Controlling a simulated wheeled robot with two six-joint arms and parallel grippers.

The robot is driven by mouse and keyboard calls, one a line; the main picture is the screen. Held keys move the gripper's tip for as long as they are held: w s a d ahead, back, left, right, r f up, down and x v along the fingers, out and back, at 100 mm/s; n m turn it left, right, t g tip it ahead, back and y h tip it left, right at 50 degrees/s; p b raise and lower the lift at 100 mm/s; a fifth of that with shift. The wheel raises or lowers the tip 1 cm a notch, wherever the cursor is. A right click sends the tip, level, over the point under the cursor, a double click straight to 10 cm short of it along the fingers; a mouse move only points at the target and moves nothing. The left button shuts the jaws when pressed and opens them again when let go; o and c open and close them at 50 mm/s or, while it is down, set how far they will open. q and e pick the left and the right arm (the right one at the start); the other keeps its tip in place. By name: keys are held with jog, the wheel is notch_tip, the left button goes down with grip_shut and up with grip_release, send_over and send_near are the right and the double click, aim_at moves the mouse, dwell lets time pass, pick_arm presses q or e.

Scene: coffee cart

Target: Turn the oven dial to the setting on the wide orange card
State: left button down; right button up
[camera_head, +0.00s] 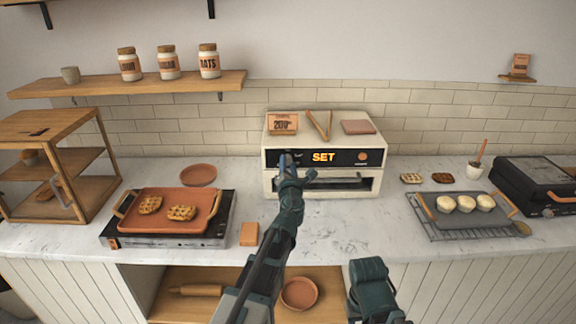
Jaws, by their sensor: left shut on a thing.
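The white oven (268,182) stands at the back middle of the counter, and its dark front panel shows a lit orange "SET" display (323,157). The wide orange card (282,123) stands on top of the oven at the left and seems to read 200, with smaller print too small to read. My left gripper (287,163) is at the left end of the panel, shut on the oven dial, which it mostly hides, so I cannot read the dial's pointer. A link of my right arm (370,285) shows at the bottom; its fingers are not seen.
Tongs (320,125) and a reddish block (358,127) lie on the oven. A hot plate with a waffle tray (178,228) is at the left. A rack with a grey tray (445,222) of buns and a black grill (535,180) are at the right.

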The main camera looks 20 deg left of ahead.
dwell(0.4)
pick_arm(q)
jog(key=c, duration=0.5)
grip_release()
